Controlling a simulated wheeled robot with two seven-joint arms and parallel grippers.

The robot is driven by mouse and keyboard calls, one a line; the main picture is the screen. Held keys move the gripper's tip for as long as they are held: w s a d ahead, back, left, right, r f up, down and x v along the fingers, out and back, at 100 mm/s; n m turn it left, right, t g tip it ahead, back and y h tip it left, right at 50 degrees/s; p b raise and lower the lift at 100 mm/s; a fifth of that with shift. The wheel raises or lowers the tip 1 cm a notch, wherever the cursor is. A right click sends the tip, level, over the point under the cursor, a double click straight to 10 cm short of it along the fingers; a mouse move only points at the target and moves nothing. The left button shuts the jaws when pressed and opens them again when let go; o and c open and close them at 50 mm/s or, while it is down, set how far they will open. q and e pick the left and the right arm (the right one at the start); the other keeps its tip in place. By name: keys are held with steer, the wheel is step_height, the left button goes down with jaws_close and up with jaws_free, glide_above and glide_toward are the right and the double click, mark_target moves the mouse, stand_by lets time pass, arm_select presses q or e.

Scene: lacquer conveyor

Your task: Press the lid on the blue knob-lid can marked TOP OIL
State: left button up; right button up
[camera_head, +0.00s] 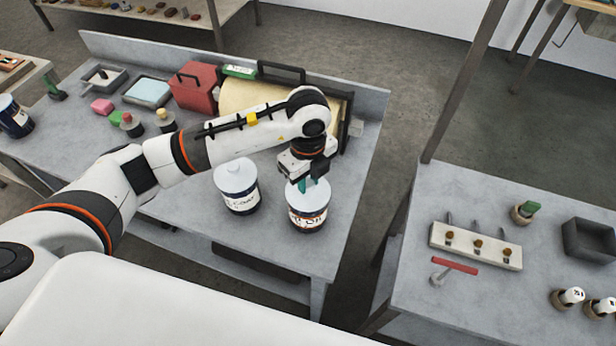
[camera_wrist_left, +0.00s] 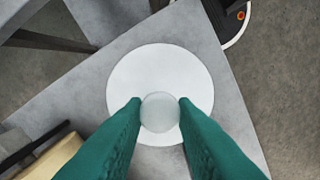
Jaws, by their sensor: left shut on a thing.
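The blue can (camera_head: 308,219), with a partly readable label ending in what looks like OIL, stands near the front right of the grey table. Its round white lid (camera_head: 316,196) sits at its top; I cannot tell if it is fully seated. My left gripper (camera_head: 306,185) comes down from above, its green fingers shut on the lid's knob. In the left wrist view the fingers (camera_wrist_left: 160,108) pinch the round knob (camera_wrist_left: 160,113) from both sides, over the white lid (camera_wrist_left: 160,67), which hides the can body. My right gripper is not in view.
A second blue can (camera_head: 240,199) with a white knob lid stands just left. Behind are a cream roll (camera_head: 235,98) in a dark frame and a red box (camera_head: 195,88). Another grey table (camera_head: 420,275) with small items stands right, across a floor gap.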

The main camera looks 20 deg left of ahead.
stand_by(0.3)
arm_select(q)
steer(key=o, duration=1)
steer(key=shift+o, duration=0.6)
steer(key=o, duration=0.4)
steer(key=shift+r+p, duration=2.45)
steer(key=shift+r, duration=1.1)
